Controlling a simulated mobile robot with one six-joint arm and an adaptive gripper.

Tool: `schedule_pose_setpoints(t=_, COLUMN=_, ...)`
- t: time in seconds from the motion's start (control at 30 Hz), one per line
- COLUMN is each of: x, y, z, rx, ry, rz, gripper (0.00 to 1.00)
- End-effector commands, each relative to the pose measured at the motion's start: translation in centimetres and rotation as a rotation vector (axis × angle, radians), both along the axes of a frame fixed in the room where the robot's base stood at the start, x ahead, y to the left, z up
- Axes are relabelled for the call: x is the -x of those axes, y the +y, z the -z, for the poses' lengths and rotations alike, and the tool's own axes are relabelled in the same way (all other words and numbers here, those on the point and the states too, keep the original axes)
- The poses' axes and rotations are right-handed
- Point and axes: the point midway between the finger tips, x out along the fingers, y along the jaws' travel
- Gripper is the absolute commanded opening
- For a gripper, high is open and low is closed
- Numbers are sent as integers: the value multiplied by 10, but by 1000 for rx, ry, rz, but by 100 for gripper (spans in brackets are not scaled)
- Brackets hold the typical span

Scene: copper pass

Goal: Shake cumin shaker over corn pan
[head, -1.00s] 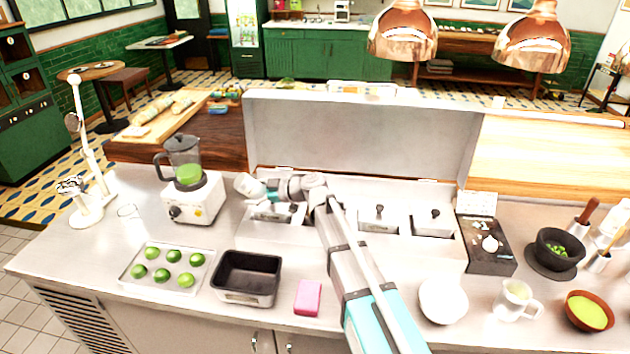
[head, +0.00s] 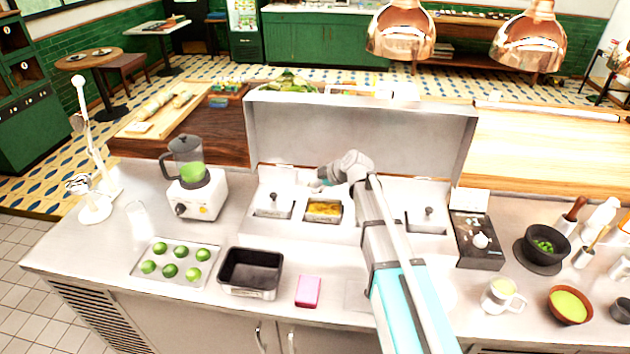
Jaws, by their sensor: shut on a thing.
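The corn pan (head: 324,210) is an uncovered well with yellow contents in the steel counter unit, left of my forearm. My gripper (head: 318,184) is small and partly lost against the wrist, just above and behind the corn pan. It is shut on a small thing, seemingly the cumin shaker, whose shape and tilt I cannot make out. No other cumin shaker can be made out on the counter.
A lidded pan (head: 272,206) is left of the corn and another (head: 428,218) right of my arm. The raised steel cover (head: 355,135) stands behind. A blender (head: 190,180), lime tray (head: 175,262), black bin (head: 250,272) and pink sponge (head: 308,291) are nearby.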

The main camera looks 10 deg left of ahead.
Motion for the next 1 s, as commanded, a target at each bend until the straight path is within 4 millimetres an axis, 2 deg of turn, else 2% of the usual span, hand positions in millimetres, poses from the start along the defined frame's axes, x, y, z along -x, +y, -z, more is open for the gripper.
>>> schedule_pose_setpoints(t=0.47, x=0, y=1, z=-5, rx=56, ry=-11, rz=-2, gripper=22)
schedule_pose_setpoints(t=1.0, x=0, y=-2, z=-19, rx=357, ry=-68, rz=-5, gripper=22)
